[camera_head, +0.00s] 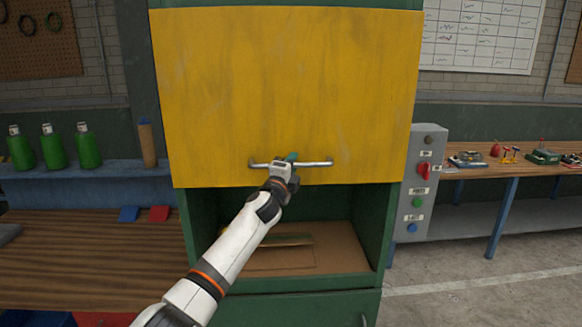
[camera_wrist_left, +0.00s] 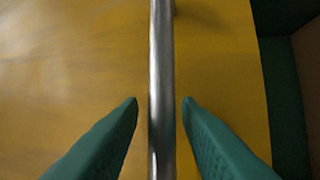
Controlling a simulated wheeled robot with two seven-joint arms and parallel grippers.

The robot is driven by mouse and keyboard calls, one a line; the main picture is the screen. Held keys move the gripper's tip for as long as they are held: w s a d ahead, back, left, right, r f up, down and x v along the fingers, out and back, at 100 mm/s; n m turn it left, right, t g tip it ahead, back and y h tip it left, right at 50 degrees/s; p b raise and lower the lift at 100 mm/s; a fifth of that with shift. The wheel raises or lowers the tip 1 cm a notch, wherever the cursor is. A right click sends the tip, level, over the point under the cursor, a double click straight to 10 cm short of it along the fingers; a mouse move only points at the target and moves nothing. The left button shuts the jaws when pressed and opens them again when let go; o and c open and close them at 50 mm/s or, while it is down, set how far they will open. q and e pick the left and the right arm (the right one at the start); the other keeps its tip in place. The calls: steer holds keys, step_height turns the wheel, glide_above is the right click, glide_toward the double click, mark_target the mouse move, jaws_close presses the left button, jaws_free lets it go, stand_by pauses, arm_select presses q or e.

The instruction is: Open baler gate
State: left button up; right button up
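The baler gate (camera_head: 300,80) is a big yellow panel on a green baler frame (camera_head: 372,225). It covers the upper part of the opening, and the space below its lower edge is uncovered. A horizontal metal handle (camera_head: 318,163) runs near the gate's bottom edge. My left gripper (camera_head: 289,159) is at the left half of the handle. In the left wrist view the open teal fingers (camera_wrist_left: 160,103) stand on either side of the handle bar (camera_wrist_left: 161,70), with a gap on each side. My right gripper is not in view.
Cardboard (camera_head: 280,255) lies in the chamber below the gate. A grey control box (camera_head: 424,185) with a red switch and buttons stands at the right of the baler. A wooden bench (camera_head: 90,255) is at left, and a workbench (camera_head: 500,168) with tools at right.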

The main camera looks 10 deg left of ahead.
arm_select(q)
steer(key=shift+o, duration=0.3)
steer(key=shift+f, duration=0.1)
steer(key=b+v, duration=0.2)
steer(key=v, duration=1)
